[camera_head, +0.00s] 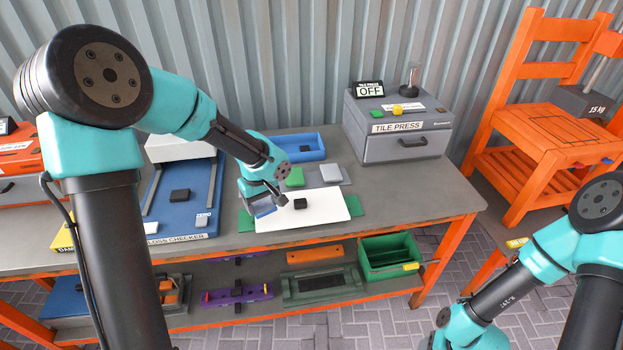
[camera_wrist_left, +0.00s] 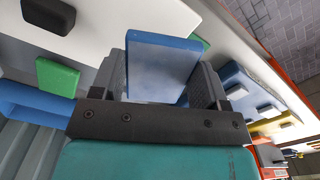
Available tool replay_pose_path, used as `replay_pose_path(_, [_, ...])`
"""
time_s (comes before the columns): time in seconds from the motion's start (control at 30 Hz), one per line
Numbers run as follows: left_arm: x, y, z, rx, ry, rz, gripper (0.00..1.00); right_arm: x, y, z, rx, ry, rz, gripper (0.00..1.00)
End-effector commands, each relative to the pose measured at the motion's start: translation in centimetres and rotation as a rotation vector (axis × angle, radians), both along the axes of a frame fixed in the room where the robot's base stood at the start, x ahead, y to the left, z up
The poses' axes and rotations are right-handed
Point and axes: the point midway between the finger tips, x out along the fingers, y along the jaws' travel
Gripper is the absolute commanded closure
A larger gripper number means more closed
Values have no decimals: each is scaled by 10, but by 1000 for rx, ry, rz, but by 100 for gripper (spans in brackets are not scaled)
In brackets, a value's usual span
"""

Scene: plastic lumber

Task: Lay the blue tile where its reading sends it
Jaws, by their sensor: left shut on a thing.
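The blue tile (camera_head: 264,211) is held in my left gripper (camera_head: 262,204), which is shut on it over the left edge of the white board (camera_head: 325,207). In the left wrist view the blue tile (camera_wrist_left: 162,68) stands out between the two dark fingers. A small black block (camera_head: 300,203) sits on the board. The blue gloss checker (camera_head: 164,213) stands left of the gripper, with a dark block (camera_head: 180,195) on it and a grey ZERO button (camera_head: 201,221). I see no reading on it. My right arm shows at lower right, but its gripper is out of view.
A green tile (camera_head: 295,177) and a grey tile (camera_head: 331,174) lie behind the board, with a blue tray (camera_head: 305,143) farther back. The grey tile press (camera_head: 397,150), its sign reading OFF, stands at the back right. Bare grey tabletop lies right of the board.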

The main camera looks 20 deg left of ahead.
Motion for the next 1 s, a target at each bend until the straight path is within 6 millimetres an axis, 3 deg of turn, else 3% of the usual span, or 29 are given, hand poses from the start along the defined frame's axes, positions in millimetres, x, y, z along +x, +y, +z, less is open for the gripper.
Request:
replay_pose_path(0.4, [8,5,-1,0,0,2,60,0,0,0,0,0,0,48])
replay_pose_path(1.0, [105,65,-12,0,-1,2,60,0,0,0,0,0,0,48])
